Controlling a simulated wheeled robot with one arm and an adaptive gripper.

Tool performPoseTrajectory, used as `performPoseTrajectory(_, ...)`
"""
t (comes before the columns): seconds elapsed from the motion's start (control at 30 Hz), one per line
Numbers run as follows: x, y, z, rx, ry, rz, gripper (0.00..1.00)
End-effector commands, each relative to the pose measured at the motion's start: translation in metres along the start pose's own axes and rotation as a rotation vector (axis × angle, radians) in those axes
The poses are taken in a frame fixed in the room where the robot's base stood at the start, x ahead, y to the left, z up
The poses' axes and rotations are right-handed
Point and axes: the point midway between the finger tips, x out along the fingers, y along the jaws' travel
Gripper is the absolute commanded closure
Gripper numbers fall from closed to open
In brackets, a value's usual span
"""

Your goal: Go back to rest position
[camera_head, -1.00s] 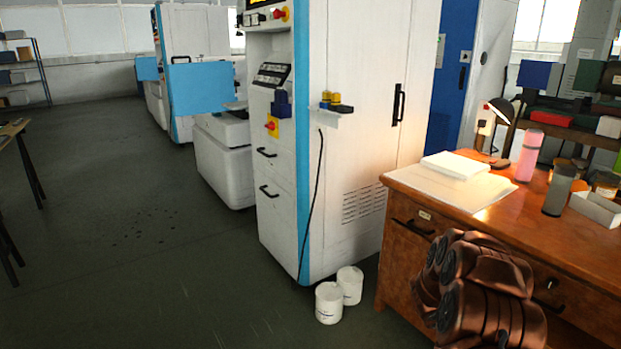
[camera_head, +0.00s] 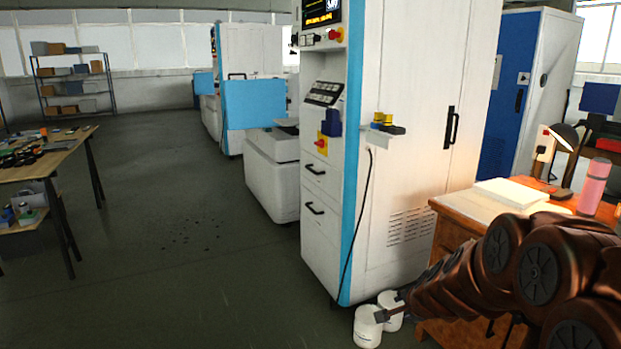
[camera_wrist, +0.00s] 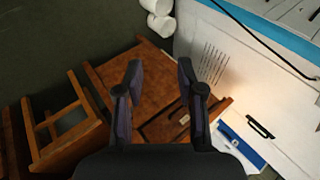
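My gripper (camera_wrist: 159,78) shows in the wrist view with its two dark fingers apart and nothing between them. In the head view, my copper-brown arm reaches in from the lower right. My gripper shows small and dark at its far end (camera_head: 381,313), in front of the white tubs (camera_head: 368,328) on the floor. I cannot tell from the head view how far it is from them. The wrist view looks down past the fingers on the wooden desk (camera_wrist: 108,76), its drawer front and the floor.
A white and blue machine (camera_head: 400,215) stands left of the desk (camera_head: 452,203). The desk holds a lamp (camera_head: 566,140), papers (camera_head: 511,192) and a pink bottle (camera_head: 594,187). A workbench (camera_head: 78,143) stands at the left. The dark floor between is clear.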

Motion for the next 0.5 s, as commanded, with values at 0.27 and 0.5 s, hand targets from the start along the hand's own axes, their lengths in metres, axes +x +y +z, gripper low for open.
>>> performPoseTrajectory(0.27,-0.081,0.049,0.097,-0.436,-0.291,0.133,0.62)
performPoseTrajectory(0.5,-0.161,0.128,0.140,-0.780,-0.512,0.296,0.62)
